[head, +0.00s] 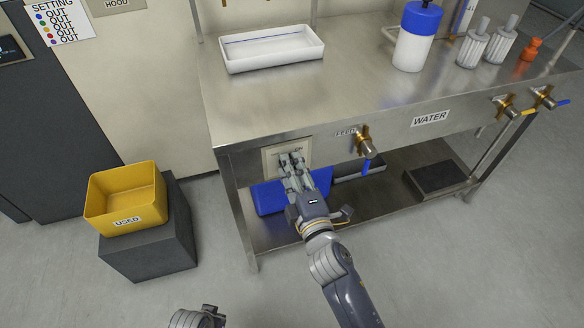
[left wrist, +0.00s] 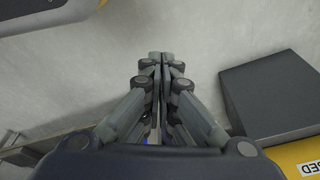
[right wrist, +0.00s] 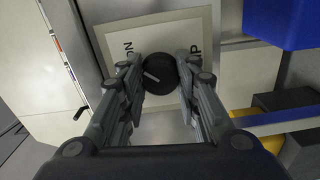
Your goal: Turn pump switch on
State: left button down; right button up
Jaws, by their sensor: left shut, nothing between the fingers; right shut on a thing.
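The pump switch is a round black knob (right wrist: 158,73) with a pale pointer line, on a cream plate in the right wrist view. An "ON" mark shows left of the knob there, and part of the word "PUMP" at its right. In the head view the switch plate (head: 271,160) is on the bench's front, and my gripper hides the knob. My right gripper (head: 291,161) is at the plate, its fingers on either side of the knob, shut on it. My left gripper (left wrist: 160,58) is shut and empty above the floor, away from the bench.
A blue-handled feed valve (head: 366,146) sits right of the switch. A blue bin (head: 270,199) is below it on the lower shelf. A yellow "USED" bin (head: 125,198) stands on a grey block at the left. A white tray (head: 271,49) and bottle (head: 412,48) are on the bench.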

pick_arm(q)
jog(key=shift+s+f, duration=0.15)
jog(key=shift+f, duration=0.2)
pick_arm(e)
jog(key=shift+m, duration=0.5)
pick_arm(q)
jog(key=shift+s+f, duration=0.15)
jog(key=shift+s, duration=0.05)
pick_arm(e)
jog(key=o, duration=1.1)
jog(key=shift+c, duration=0.2)
pick_arm(q)
jog(key=shift+w+d, duration=0.1)
pick_arm(e)
jog(key=v, duration=1.2)
